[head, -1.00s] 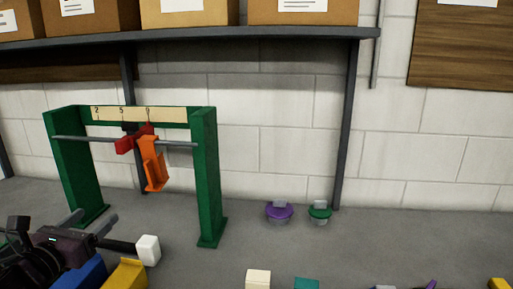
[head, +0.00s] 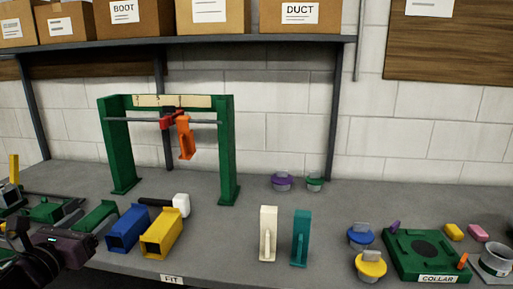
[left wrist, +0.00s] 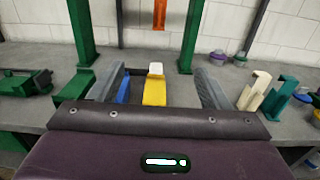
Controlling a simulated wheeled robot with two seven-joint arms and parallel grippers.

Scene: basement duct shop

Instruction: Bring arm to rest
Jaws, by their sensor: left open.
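My left gripper (head: 80,230) is at the lower left of the head view, over the front left of the bench. In the left wrist view its two grey fingers (left wrist: 160,88) stand wide apart with nothing held. Beyond them are the yellow duct piece (left wrist: 155,92), the blue duct piece (left wrist: 123,90) and the white head of a mallet (left wrist: 155,68). In the head view the mallet (head: 181,205) lies behind the blue duct (head: 126,229) and yellow duct (head: 165,234), apart from the gripper. My right gripper is out of view.
A green frame (head: 227,150) with an orange hanging piece (head: 185,138) stands behind the ducts. Cream (head: 268,235) and teal (head: 300,240) pieces stand mid-bench. A green collar tray (head: 400,262) lies at right. Green pieces (head: 97,215) lie near my left gripper.

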